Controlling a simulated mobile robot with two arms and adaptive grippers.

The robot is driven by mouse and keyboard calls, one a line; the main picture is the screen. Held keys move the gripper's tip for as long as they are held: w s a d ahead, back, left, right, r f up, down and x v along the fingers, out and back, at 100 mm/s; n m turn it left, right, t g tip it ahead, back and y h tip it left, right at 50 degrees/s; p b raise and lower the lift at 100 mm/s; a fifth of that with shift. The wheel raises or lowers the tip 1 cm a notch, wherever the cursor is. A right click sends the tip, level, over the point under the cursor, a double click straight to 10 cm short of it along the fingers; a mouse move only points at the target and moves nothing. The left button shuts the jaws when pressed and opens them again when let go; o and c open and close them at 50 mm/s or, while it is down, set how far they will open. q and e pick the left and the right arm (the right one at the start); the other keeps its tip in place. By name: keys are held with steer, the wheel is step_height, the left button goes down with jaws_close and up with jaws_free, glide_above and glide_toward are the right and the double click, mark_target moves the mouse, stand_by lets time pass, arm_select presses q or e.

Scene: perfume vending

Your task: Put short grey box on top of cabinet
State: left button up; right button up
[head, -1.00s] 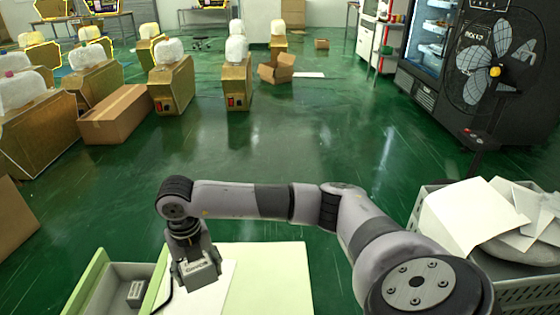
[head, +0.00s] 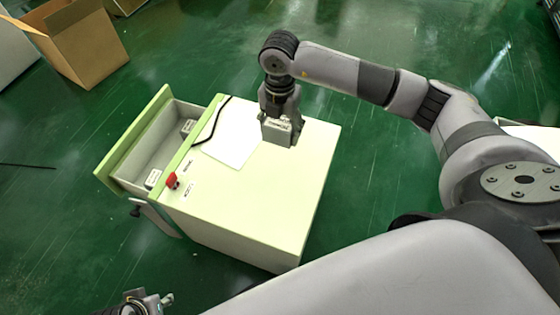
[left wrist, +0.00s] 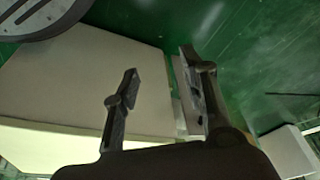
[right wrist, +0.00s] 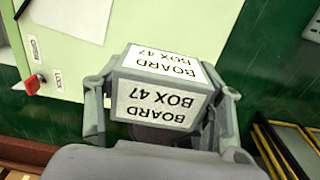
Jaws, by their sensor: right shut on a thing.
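The short grey box (head: 277,133) is in my right gripper (head: 282,112). In the right wrist view the box (right wrist: 158,102) carries white labels reading "BOARD BOX 47", and a finger grips it on either side. The pale green cabinet (head: 250,197) stands below, and the box appears over the far right part of its top. I cannot tell whether the box touches the top. My left gripper (head: 146,303) is low at the bottom left, apart from the cabinet. Its fingers are spread and empty in the left wrist view (left wrist: 160,100).
The cabinet's drawer (head: 136,152) is pulled open on the left, with small grey boxes (head: 187,127) inside. A white sheet (head: 228,146) and a black cable (head: 211,124) lie on the top, near a red key (head: 172,181). An open cardboard box (head: 82,45) stands behind left.

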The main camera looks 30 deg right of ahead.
steer(key=b, duration=0.2)
glide_above(280, 168)
step_height(280, 168, down, 10)
steer(key=shift+w+f, duration=0.1)
steer(key=shift+f, duration=0.05)
arm_select(q)
steer(key=shift+b+v, duration=0.45)
steer(key=shift+v, duration=1.8)
arm_select(e)
steer(key=shift+f, duration=2.5)
arm_select(q)
steer(key=shift+s+a, duration=0.1)
steer(key=shift+s, duration=0.05)
arm_select(e)
steer(key=shift+f, duration=0.15)
arm_select(q)
steer(key=shift+w+t, duration=0.2)
steer(key=shift+t, duration=0.1)
arm_select(e)
steer(key=o, duration=1.2)
steer(key=shift+o, duration=0.2)
